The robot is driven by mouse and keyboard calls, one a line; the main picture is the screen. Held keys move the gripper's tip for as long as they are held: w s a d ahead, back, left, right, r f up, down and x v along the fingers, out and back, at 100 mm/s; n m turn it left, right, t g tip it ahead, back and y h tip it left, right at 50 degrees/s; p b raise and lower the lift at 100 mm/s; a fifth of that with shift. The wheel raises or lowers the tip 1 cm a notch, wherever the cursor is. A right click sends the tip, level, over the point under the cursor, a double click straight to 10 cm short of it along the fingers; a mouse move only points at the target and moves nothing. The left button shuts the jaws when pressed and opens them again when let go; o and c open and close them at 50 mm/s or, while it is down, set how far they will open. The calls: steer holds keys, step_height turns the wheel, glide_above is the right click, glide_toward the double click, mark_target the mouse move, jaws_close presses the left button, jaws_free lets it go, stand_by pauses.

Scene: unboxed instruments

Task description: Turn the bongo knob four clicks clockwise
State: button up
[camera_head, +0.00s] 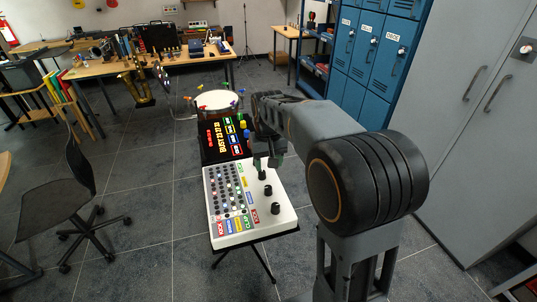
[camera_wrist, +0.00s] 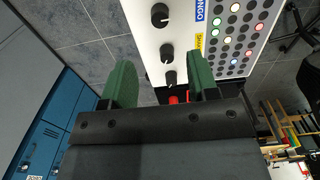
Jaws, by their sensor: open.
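The white instrument panel (camera_head: 283,213) carries a column of black knobs. In the wrist view the blue BONGO label (camera_wrist: 203,12) is level with the top knob, the bongo knob (camera_wrist: 160,15); in the head view this appears to be the knob (camera_head: 268,190) level with the blue label (camera_head: 249,197). Its white pointer aims to the lower right in the wrist view. My gripper (camera_head: 267,161) is open and empty at the panel's far end. In the wrist view its green fingers (camera_wrist: 161,82) flank another knob (camera_wrist: 171,79), apart from it. Its height above the panel is unclear.
A shaker-level knob (camera_wrist: 167,53) lies between the bongo knob and my gripper. A nearer knob (camera_head: 275,208) is level with a red label. A black lit instrument (camera_head: 222,138) and a drum (camera_head: 217,100) stand behind the panel. Blue lockers (camera_head: 371,45) are at the right.

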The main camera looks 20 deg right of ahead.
steer(key=shift+r, duration=1.2)
steer(key=s+f+t+p, duration=0.1)
steer(key=s+t+p, duration=0.1)
steer(key=s, duration=1.5)
steer(key=shift+f+t, duration=0.25)
steer(key=shift+t, duration=0.55)
steer(key=shift+r+p, duration=0.1)
steer(key=shift+p, duration=0.3)
